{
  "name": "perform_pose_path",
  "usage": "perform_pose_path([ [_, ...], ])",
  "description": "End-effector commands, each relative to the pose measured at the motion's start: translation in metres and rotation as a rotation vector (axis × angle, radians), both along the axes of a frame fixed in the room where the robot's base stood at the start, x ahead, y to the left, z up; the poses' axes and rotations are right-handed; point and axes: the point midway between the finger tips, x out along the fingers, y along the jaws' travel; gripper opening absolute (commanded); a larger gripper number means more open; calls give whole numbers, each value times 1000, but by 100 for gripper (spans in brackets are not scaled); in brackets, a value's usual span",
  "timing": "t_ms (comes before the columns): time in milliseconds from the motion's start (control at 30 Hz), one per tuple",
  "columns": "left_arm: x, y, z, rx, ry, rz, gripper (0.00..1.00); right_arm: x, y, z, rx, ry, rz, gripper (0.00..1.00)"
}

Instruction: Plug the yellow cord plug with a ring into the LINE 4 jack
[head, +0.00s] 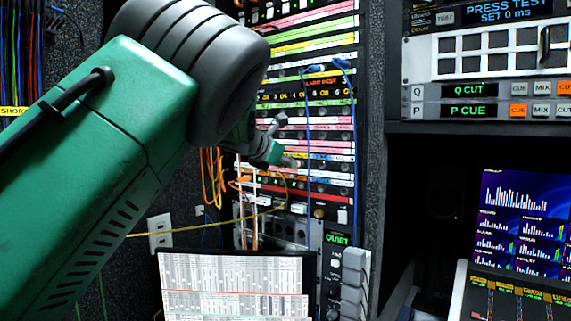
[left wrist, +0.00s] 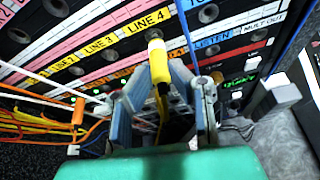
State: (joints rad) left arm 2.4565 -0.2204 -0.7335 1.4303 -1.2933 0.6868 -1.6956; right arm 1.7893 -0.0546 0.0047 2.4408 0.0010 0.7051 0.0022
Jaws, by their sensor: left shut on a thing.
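The yellow plug (left wrist: 160,80), with a white band at its front end, is held between the fingers of my left gripper (left wrist: 163,84). In the left wrist view its front end is at the jack row just below the yellow LINE 4 label (left wrist: 148,21). A dark round opening (left wrist: 153,34) shows right at its front end. I cannot tell whether the tip is inside it. In the head view my left gripper (head: 286,161) is at the patch panel, and the yellow cord (head: 230,219) trails left and down. My right gripper is not in view.
LINE 3 (left wrist: 99,45) is the label to the left. Orange cords (left wrist: 40,125) hang at left; blue cords (head: 306,120) run down the rack beside my gripper. A paper sheet (head: 235,285) and a grey-keyed unit (head: 353,275) stand below. Screens are at right.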

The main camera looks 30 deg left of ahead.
Motion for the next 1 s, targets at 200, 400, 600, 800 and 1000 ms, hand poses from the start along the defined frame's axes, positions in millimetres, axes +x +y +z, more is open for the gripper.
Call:
perform_pose_path([
  [200,6,-1,1,-1,-1,-2,0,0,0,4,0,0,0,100],
  [400,11,-2,1,0,-2,-3,0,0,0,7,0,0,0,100],
  [600,12,-2,0,0,-2,-3,40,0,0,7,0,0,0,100],
  [800,11,-2,0,0,-1,-1,40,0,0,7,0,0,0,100],
  [1000,0,-1,6,1,-1,0,40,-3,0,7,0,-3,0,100],
])
